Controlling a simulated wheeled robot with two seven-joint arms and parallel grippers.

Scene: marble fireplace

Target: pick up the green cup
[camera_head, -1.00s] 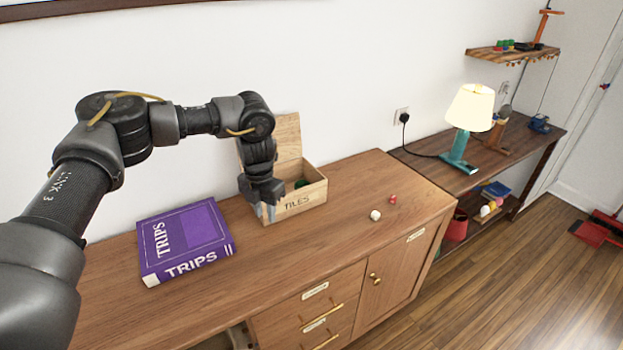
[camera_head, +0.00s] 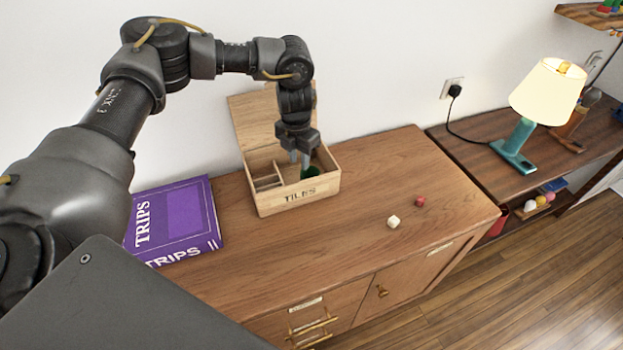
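A green cup (camera_head: 311,172) sits inside the wooden box marked TILES (camera_head: 324,188), towards its right side. Only part of the cup shows; the box wall and my gripper hide the rest. My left gripper (camera_head: 299,163) points down into the open box, just left of the cup in the picture. Its two fingers are a little apart with nothing seen between them, and I cannot tell whether one touches the cup. My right gripper is not in view.
The box lid (camera_head: 248,118) stands open at the back left. A purple book (camera_head: 180,222) lies left of the box. A lit lamp (camera_head: 518,145) stands farther right.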

